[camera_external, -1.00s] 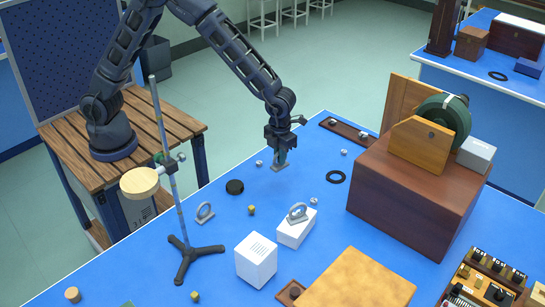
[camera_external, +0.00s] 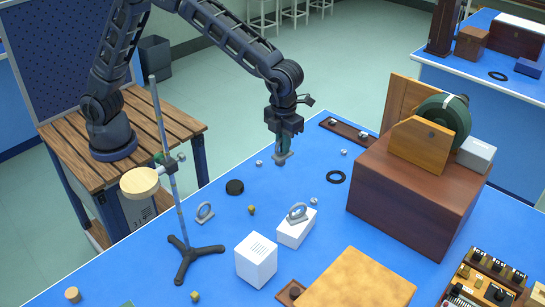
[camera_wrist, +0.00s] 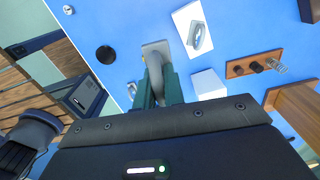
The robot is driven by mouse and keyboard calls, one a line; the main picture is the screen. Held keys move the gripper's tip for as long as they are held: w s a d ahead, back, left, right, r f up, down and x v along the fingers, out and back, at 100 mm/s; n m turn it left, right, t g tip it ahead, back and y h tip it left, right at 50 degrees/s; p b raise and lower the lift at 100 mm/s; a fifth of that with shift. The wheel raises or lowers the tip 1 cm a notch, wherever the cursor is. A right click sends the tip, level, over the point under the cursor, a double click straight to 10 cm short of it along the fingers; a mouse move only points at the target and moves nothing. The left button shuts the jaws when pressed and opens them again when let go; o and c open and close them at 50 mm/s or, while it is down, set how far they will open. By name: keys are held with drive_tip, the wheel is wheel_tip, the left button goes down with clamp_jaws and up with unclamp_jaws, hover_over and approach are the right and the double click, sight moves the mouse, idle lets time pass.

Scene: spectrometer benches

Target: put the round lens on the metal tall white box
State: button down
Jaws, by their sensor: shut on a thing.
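My gripper (camera_external: 283,146) is shut on a grey round lens on a flat foot; its foot shows just under the fingers (camera_external: 282,159). In the wrist view my gripper (camera_wrist: 162,88) holds the grey lens (camera_wrist: 155,52) above the blue bench. The tall white box (camera_external: 256,268) stands upright at the front middle of the bench, with lines marked on its top. My gripper is behind it, well apart. A second grey ring-shaped lens (camera_external: 297,211) stands on a low white box (camera_external: 295,235). A third (camera_external: 204,211) stands on the bench.
A tripod stand (camera_external: 181,225) with a tall rod rises left of the tall box. A black disc (camera_external: 234,187), a black ring (camera_external: 335,177) and small knobs lie about. A large brown box (camera_external: 415,200) stands at right; a wooden board (camera_external: 360,285) lies in front.

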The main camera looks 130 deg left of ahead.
drive_tip(key=w+d+r, duration=0.3)
drive_tip(key=w+d, duration=0.1)
drive_tip(key=d, duration=0.2)
drive_tip(key=w+d+r, duration=0.2)
drive_tip(key=w+d, duration=0.2)
drive_tip(key=d, duration=0.3)
wheel_tip(320, 180, up, 3)
hover_over(256, 246)
drive_tip(key=shift+n, duration=0.4)
wheel_tip(256, 246, down, 19)
drive_tip(key=shift+d+f, duration=0.1)
drive_tip(key=c, duration=1.5)
unclamp_jaws()
drive_tip(key=shift+f, duration=0.1)
